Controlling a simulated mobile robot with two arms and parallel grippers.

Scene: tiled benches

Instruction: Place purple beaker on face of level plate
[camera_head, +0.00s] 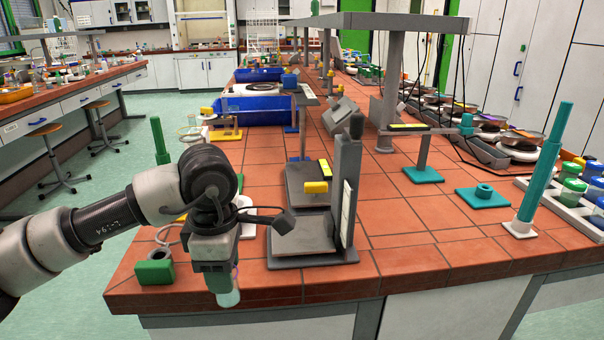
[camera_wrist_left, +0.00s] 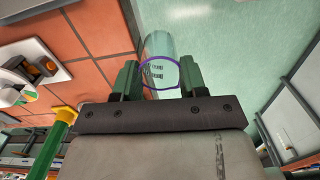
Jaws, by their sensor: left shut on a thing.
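My left gripper (camera_head: 224,279) is shut on the purple beaker (camera_head: 229,298), a clear, pale-blue vessel that hangs at the bench's front edge. The wrist view shows the beaker (camera_wrist_left: 160,52) between the green fingers (camera_wrist_left: 158,74), with its purple rim toward the camera. A grey stand with a tall upright is right of the gripper. Its flat front plate (camera_head: 303,236), which looks like the level plate, is bare and lies low over the tiles. I cannot tell for certain that it is the level plate. My right gripper is not in view.
A yellow block (camera_head: 316,187) sits at a second grey plate behind the front one. A green block (camera_head: 154,272) and a ring stand are left of the gripper. A tall teal cylinder (camera_head: 540,170) stands far right. Red tiles (camera_head: 420,266) right of the stand are clear.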

